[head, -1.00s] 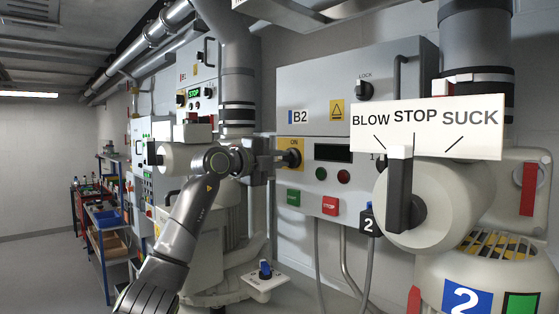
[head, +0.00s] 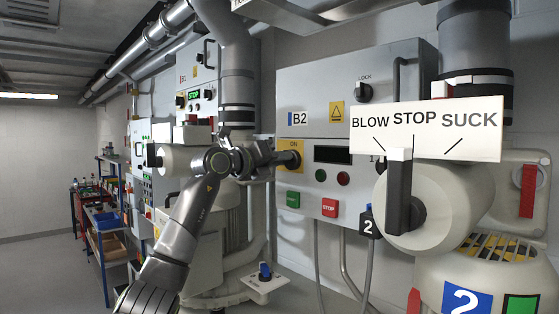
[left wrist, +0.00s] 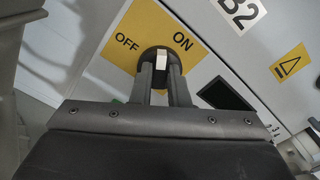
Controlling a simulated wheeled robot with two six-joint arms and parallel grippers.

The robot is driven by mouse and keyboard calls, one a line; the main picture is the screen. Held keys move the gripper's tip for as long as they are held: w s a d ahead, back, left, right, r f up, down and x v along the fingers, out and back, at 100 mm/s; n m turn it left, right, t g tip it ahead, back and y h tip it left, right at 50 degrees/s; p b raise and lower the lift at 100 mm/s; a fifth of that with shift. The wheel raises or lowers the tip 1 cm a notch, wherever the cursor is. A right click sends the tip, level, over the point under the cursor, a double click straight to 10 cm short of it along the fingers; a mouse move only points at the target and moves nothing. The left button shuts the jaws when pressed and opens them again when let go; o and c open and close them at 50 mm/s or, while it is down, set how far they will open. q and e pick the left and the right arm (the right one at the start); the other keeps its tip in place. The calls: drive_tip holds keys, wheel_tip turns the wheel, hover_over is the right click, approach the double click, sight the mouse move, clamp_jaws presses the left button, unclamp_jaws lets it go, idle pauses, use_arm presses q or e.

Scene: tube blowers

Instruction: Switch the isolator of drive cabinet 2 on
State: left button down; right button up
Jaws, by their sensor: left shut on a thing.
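The isolator of drive cabinet 2 is a black rotary knob (head: 291,159) on a yellow plate (head: 283,144), at the lower left of the grey B2 cabinet (head: 304,96). My left gripper (head: 277,159) is shut on this knob from the left. In the left wrist view, its two fingers (left wrist: 160,88) straddle the black knob (left wrist: 158,56). The knob's white mark points up in that view, between the words OFF and ON on the yellow plate (left wrist: 128,55). The fingers hide the lower part of the knob. My right gripper is not in view.
A large BLOW STOP SUCK selector (head: 398,200) stands close at the right. Green (head: 293,199) and red STOP (head: 330,207) buttons sit below the isolator. A blue-handled valve (head: 265,271) is below. Shelving (head: 108,225) and open floor lie at the left.

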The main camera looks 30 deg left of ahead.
use_arm(q)
drive_tip(key=m, duration=0.6)
drive_tip(key=shift+d+m, duration=0.2)
drive_tip(key=shift+m, duration=0.1)
drive_tip(key=shift+f, duration=0.1)
idle(0.4)
drive_tip(key=c, duration=1.4)
unclamp_jaws()
drive_tip(key=shift+s, duration=0.1)
drive_tip(key=b+v, duration=0.9)
drive_tip(key=v, duration=0.8)
drive_tip(key=shift+a, duration=0.15)
